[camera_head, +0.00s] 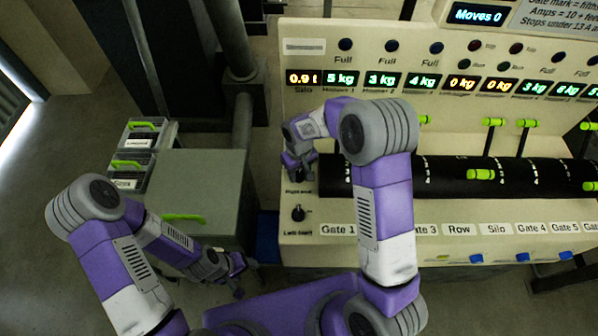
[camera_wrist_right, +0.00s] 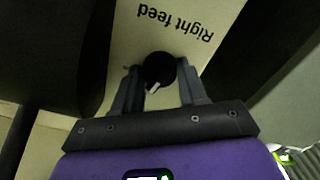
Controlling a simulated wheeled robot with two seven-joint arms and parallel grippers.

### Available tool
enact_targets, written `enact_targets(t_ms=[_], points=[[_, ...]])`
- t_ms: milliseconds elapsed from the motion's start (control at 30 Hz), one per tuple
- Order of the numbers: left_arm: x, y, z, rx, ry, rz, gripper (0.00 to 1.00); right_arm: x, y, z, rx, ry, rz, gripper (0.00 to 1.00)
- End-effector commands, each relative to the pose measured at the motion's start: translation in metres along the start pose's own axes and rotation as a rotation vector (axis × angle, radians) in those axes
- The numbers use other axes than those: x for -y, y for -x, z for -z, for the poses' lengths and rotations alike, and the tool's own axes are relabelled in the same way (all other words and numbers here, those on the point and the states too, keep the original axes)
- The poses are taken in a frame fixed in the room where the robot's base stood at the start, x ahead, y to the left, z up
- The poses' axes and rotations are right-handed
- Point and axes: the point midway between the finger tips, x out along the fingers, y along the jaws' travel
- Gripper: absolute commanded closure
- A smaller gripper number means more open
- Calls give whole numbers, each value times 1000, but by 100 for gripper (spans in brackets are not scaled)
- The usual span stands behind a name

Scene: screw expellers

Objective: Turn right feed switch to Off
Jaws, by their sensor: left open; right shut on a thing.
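The right feed switch (camera_wrist_right: 158,68) is a round black knob with a white pointer mark. In the right wrist view its mark points down and slightly left, toward my gripper. The upside-down "Right feed" label (camera_wrist_right: 176,24) is beside it. My right gripper (camera_wrist_right: 160,82) has one finger on each side of the knob and is shut on it. In the head view my right gripper (camera_head: 300,178) is at the panel's left end and hides the knob. My left gripper (camera_head: 236,286) hangs open and low, away from the panel.
The left feed knob (camera_head: 298,213) is just below on the panel (camera_head: 330,250). A dark horizontal cylinder (camera_head: 440,175) with green-handled levers runs to the right. A grey cabinet (camera_head: 205,175) and labelled bins (camera_head: 142,135) stand at left.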

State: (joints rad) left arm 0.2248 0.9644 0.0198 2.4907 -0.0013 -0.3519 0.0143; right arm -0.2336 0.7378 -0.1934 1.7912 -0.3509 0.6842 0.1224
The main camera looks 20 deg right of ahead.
Motion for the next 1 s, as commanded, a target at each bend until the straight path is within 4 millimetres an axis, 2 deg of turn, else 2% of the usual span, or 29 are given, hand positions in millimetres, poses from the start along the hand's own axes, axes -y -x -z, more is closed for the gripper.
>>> enact_targets(t_ms=[433, 1000], points=[[1, -2, 0, 0, 0, 0, 33, 0, 0, 0, -1, 239, 0, 89], [1, -3, 0, 0, 0, 0, 33, 0, 0, 0, -1, 278, -1, 89]])
